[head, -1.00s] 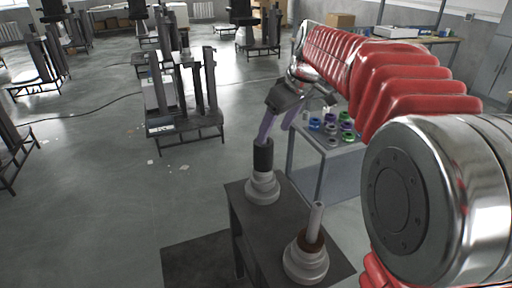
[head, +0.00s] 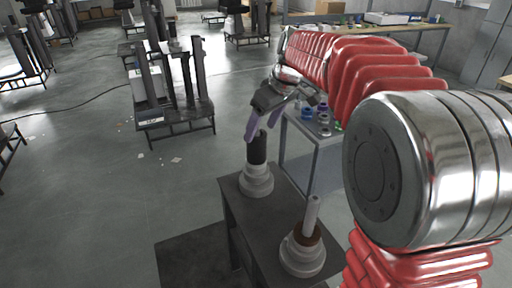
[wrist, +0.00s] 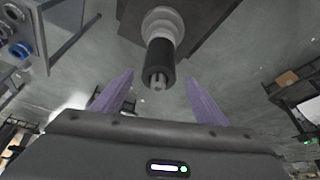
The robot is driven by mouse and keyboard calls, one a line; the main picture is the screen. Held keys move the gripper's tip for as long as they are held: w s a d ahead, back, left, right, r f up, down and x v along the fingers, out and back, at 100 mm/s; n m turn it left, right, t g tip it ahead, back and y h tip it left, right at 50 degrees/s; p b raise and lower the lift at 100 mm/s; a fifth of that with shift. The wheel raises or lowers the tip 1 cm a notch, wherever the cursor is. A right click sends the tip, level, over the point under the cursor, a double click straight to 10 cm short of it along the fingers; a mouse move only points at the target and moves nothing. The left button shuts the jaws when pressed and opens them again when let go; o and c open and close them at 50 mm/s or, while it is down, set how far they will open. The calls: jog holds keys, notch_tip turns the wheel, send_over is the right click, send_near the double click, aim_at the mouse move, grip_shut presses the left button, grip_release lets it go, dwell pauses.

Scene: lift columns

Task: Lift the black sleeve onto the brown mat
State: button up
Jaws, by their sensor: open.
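The black sleeve (head: 257,149) stands upright on a pale stepped base (head: 257,184) on the dark stand. My gripper (head: 262,138) is open, with its purple fingers pointing down near the sleeve's top. In the wrist view the sleeve (wrist: 160,60) lies centrally, in line with the gap between the fingertips (wrist: 159,77), with clear space on both sides. A pale rod end shows in its opening. A second pale base (head: 303,259) nearer me carries a brown ring-like piece, seemingly the brown mat (head: 305,237), around an upright pale rod (head: 311,214).
A grey table (head: 318,137) with several coloured rings (head: 308,113) stands behind and right of the stand. Other dark racks (head: 176,100) stand farther back. The floor left of the stand is mostly clear, with small scraps.

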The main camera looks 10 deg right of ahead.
aim_at(259, 132)
jog(key=shift+x, duration=2.1)
jog(key=shift+w+x, duration=0.2)
jog(key=shift+x, duration=2.4)
jog(key=shift+r, duration=0.1)
jog(key=shift+c, duration=0.2)
jog(key=c, duration=1.2)
